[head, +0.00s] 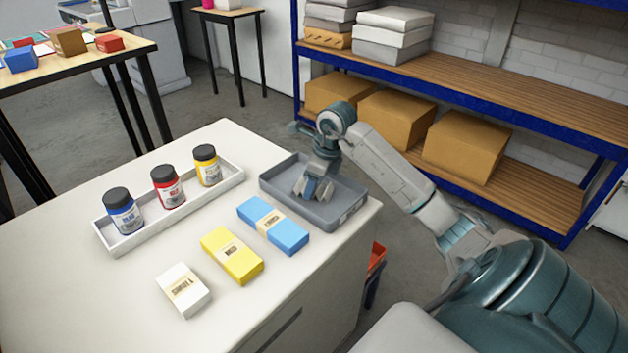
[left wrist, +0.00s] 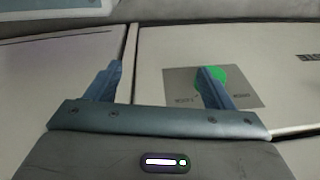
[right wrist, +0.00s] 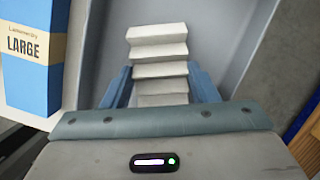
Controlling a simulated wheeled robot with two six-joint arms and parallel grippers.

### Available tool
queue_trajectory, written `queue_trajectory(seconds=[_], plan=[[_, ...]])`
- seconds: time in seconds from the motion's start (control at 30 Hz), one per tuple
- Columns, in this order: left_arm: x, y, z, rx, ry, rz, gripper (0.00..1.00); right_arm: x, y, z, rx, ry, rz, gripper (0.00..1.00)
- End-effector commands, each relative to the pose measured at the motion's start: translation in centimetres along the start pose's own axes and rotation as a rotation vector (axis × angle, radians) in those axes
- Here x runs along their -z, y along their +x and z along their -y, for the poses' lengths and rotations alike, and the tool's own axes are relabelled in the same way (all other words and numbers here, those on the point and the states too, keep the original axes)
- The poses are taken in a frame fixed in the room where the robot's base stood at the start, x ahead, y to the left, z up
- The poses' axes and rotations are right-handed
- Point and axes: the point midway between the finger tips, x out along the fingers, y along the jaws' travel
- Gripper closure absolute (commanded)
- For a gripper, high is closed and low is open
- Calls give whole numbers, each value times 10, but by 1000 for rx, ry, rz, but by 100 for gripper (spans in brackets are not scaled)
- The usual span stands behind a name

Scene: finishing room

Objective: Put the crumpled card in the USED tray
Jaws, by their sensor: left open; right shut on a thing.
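The crumpled card (right wrist: 159,62) is white and pleated in several folds. It shows in the right wrist view between the fingers of my right gripper (right wrist: 160,78), which is shut on it. In the head view my right gripper (head: 311,188) points down inside the outline of the grey tray (head: 272,187) and hides the card. I cannot tell whether the card touches the tray floor. The writing on the tray's side is too small to read. My left gripper (left wrist: 162,78) is open and empty in the left wrist view, in front of a pale panel with a green spot (left wrist: 214,78).
A blue pack (head: 272,224), a yellow pack (head: 231,255) and a white pack (head: 184,289) lie on the white worktop (head: 70,285). A white tray (head: 130,237) holds blue, red and yellow jars. A shelf with cartons (head: 465,145) stands behind my right arm.

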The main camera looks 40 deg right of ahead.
Motion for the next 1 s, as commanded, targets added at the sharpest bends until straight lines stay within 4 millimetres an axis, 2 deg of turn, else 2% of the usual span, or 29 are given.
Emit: queue_trajectory(seconds=[0.17,0.2,0.3,0.7,0.73,0.83,1.0], plan=[[4,-4,0,1,1,-6,24,0,2,0,0,0,0,72],[5,-6,0,1,1,-8,24,0,2,0,0,0,0,41],[5,-6,0,1,1,-10,24,0,2,0,0,0,0,25],[2,-4,1,1,1,-5,24,-1,-2,0,0,0,0,25],[-2,3,1,1,1,5,24,-1,-6,1,2,-1,1,25],[-6,4,0,1,1,17,24,0,-25,1,4,-2,1,25],[15,-18,1,2,2,-23,24,0,-64,1,5,-1,3,25]])
